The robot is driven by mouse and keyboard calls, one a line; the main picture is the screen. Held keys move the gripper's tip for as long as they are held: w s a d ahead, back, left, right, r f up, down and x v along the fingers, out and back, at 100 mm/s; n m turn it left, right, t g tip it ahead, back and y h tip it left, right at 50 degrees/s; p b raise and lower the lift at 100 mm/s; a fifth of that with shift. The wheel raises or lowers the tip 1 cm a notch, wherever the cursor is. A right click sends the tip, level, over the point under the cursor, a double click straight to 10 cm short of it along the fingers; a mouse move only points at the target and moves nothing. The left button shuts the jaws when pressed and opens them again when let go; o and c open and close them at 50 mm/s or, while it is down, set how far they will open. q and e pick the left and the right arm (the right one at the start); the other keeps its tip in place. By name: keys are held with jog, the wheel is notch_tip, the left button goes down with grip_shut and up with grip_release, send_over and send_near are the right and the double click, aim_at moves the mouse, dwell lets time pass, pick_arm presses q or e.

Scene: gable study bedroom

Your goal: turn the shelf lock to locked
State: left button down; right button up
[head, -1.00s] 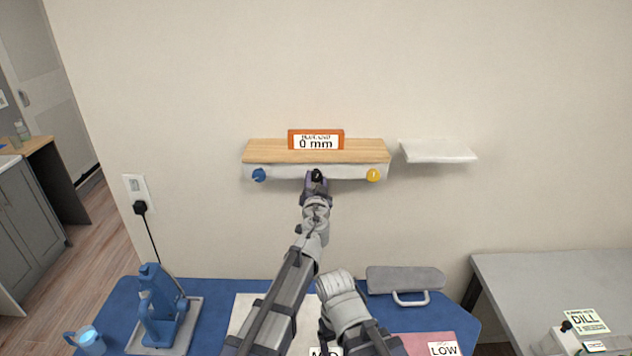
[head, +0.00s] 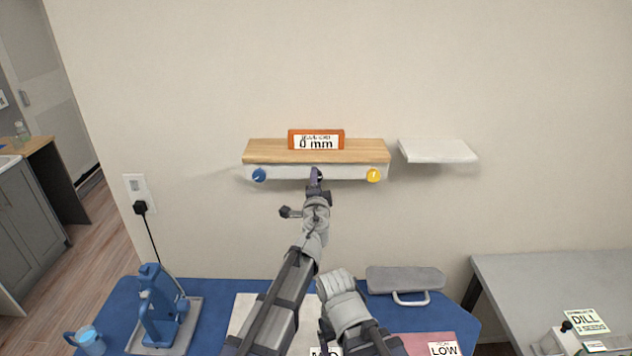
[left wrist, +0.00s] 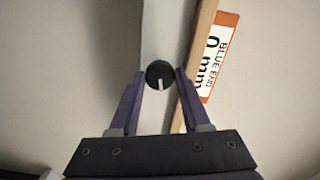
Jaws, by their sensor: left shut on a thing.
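The wooden-topped shelf (head: 270,152) is on the wall, with a blue knob (head: 259,175), a yellow knob (head: 373,175) and a black middle knob on its pale front. The black knob (left wrist: 160,75) has a white pointer line, which points toward the gripper's palm in the left wrist view. My left gripper (head: 316,176) is at the middle knob, its purple fingers (left wrist: 161,76) on both sides of it, shut on it. The gripper hides the black knob in the head view. My right arm is low in front of the desk; its fingers cannot be made out.
An orange-framed sign (head: 316,140) reading 0 mm stands on the shelf. A small white shelf (head: 437,151) is to the right. Below, a blue-topped desk (head: 215,292) holds a blue device (head: 160,310) and a grey handled case (head: 405,280).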

pick_arm(q)
jog(key=shift+m, duration=1.1)
jog(key=shift+c, duration=1.8)
grip_release()
jog(key=s, duration=0.8)
pick_arm(e)
jog(key=shift+s+d, duration=0.65)
jog(key=shift+s, duration=0.25)
pick_arm(q)
jog(key=shift+w, duration=0.1)
